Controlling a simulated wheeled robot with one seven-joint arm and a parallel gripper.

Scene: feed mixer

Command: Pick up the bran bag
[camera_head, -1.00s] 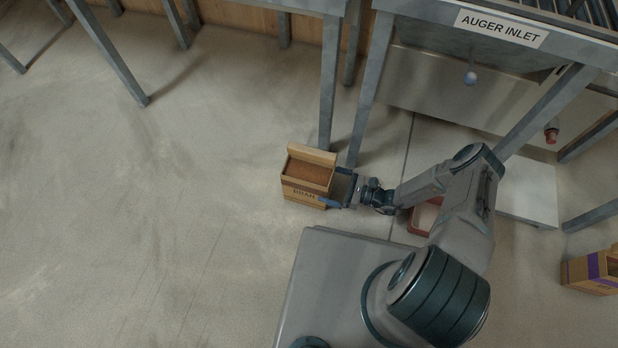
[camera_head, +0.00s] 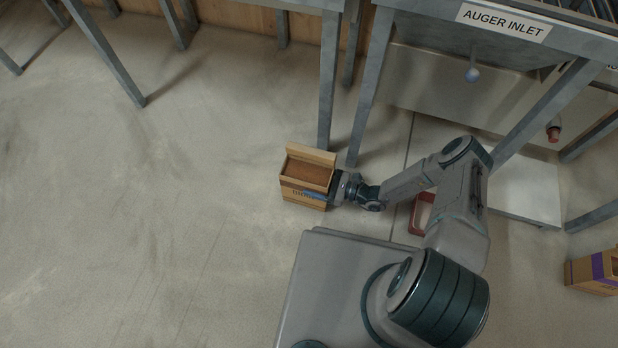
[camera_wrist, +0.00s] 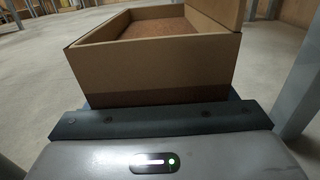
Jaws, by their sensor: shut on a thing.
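The bran bag (camera_head: 305,176) looks like an open brown cardboard box with a raised flap at its back and brown bran inside. It stands upright on the floor, left of my arm in the head view. My gripper (camera_head: 313,192) reaches it from the right and is shut on it, one finger lying across its labelled front. The far finger is hidden. In the wrist view the bran bag (camera_wrist: 150,72) fills the space right in front of my gripper (camera_wrist: 155,105), whose fingertips are hidden there.
A metal table leg (camera_head: 328,90) stands just behind the box, and another leg (camera_head: 370,90) is to its right. A red-rimmed container (camera_head: 421,213) lies partly behind my arm. A purple-striped box (camera_head: 597,271) is at the far right. The floor to the left is clear.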

